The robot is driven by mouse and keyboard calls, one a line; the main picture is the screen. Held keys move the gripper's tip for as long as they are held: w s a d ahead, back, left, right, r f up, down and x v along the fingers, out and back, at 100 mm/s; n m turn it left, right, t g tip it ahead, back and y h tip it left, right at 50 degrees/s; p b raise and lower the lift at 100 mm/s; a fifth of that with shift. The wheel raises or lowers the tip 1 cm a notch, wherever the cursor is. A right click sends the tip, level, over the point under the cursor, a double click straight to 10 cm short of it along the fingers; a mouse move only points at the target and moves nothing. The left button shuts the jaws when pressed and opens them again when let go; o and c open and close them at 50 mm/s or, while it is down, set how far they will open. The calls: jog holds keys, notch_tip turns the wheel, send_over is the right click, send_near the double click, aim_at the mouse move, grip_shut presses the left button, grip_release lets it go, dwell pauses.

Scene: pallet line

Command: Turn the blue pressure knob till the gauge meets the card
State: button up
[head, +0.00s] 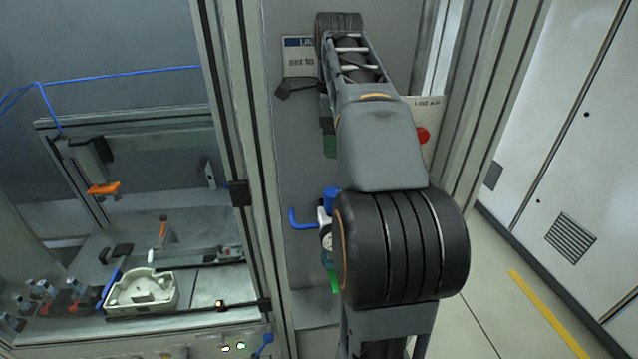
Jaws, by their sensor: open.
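The blue pressure knob (331,195) sits on top of a small white regulator (323,217) on the grey panel. Its right side is hidden behind my arm. The round gauge (326,240) below it is partly covered, and its needle is too small to read. The card (298,62) with a blue header and "set to" hangs higher up; my arm cuts off its right part, and no value can be read. My gripper (330,145) shows only as a dark and green part left of my arm, above the knob and apart from it. The rest is hidden.
A blue hose (303,224) leaves the regulator to the left. A plate with a red button (422,135) is right of my arm. An aluminium post (262,160) separates the panel from a bench cell with a beige tray (142,292). Open floor lies at right.

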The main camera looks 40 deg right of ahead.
aim_at(332, 192)
notch_tip(332, 192, down, 14)
jog(key=shift+r, duration=0.25)
dwell(0.3)
jog(key=c, duration=0.9)
jog(key=shift+n, duration=0.3)
